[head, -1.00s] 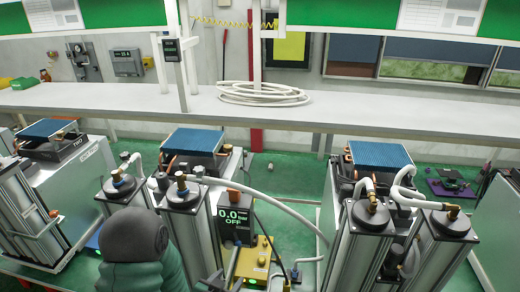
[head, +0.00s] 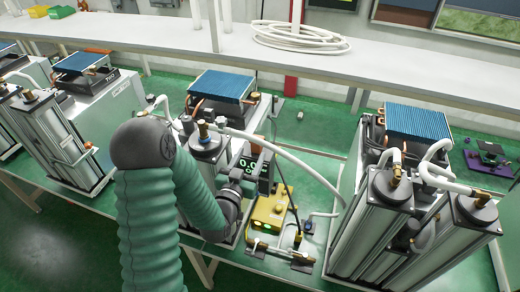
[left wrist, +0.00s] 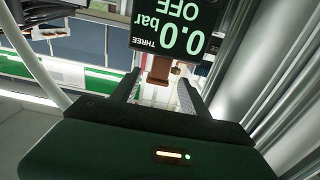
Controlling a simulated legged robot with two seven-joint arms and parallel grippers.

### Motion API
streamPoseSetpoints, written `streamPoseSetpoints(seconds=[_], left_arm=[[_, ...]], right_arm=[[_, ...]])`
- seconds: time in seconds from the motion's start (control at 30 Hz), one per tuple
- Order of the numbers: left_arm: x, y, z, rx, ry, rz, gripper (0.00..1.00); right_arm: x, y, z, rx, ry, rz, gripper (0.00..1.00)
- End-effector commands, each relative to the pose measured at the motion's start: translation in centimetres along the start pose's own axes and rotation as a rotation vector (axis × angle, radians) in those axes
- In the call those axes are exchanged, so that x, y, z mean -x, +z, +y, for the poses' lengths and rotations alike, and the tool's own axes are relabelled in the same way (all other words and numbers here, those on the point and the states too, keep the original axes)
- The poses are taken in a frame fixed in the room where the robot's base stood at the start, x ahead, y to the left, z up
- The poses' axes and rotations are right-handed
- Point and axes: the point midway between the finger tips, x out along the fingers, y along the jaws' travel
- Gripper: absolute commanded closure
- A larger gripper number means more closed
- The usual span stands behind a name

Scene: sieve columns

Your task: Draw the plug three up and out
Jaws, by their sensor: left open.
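My left arm reaches in from the lower left of the head view, with the left gripper (head: 243,187) close beside the station three display (head: 249,165). In the left wrist view the display (left wrist: 180,28) appears upside down and reads THREE, 0.0 bar, OFF. A brown plug-like block (left wrist: 160,70) shows at the display's edge, between the lines of the two fingers. The left gripper (left wrist: 158,90) is open, with nothing visibly gripped. Contact with the block cannot be told. I cannot make out the plug clearly in the head view. My right gripper is not in view.
Metal columns with hoses stand close by, one (head: 205,145) behind the left arm and a pair (head: 390,195) at the right. A yellow box (head: 270,208) lies beside the display. A white hose crosses behind it. A shelf (head: 180,45) runs along the back.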

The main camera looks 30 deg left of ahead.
Motion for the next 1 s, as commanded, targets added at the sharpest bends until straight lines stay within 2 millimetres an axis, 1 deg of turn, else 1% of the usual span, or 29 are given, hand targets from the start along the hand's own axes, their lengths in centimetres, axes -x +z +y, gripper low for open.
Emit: streamPoseSetpoints(seconds=[0.03,0.17,0.2,0.23,0.3,0.4,0.5,0.63,0.87,1.0], left_arm=[[-0.4,1.0,-0.1,-0.003,-0.001,0.007,0.47],[-1.1,0.9,0.0,-0.002,-0.003,0.006,0.47],[-2.3,-0.2,0.0,0.002,-0.002,0.001,0.47],[-3.1,-0.4,-0.1,0.003,-0.003,0.002,0.47],[-4.9,-0.3,0.0,0.004,-0.002,0.001,0.47],[-7.1,-0.3,0.0,0.003,-0.002,-0.001,0.47],[-8.6,-0.2,0.0,0.002,-0.002,-0.002,0.47],[-9.4,-0.1,0.0,0.002,-0.002,-0.002,0.47],[-9.4,-0.1,0.1,0.001,-0.002,-0.001,0.47],[-9.4,-0.1,0.0,0.001,-0.002,-0.001,0.66]], right_arm=[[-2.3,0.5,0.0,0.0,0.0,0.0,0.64],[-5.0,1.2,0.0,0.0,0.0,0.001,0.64],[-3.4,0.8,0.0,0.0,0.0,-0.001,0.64],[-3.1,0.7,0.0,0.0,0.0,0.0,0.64],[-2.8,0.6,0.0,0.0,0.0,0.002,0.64],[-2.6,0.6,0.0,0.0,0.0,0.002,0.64],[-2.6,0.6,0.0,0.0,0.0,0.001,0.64],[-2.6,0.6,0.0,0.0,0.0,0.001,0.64],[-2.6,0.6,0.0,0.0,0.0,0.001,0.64],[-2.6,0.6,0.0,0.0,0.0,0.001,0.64]])
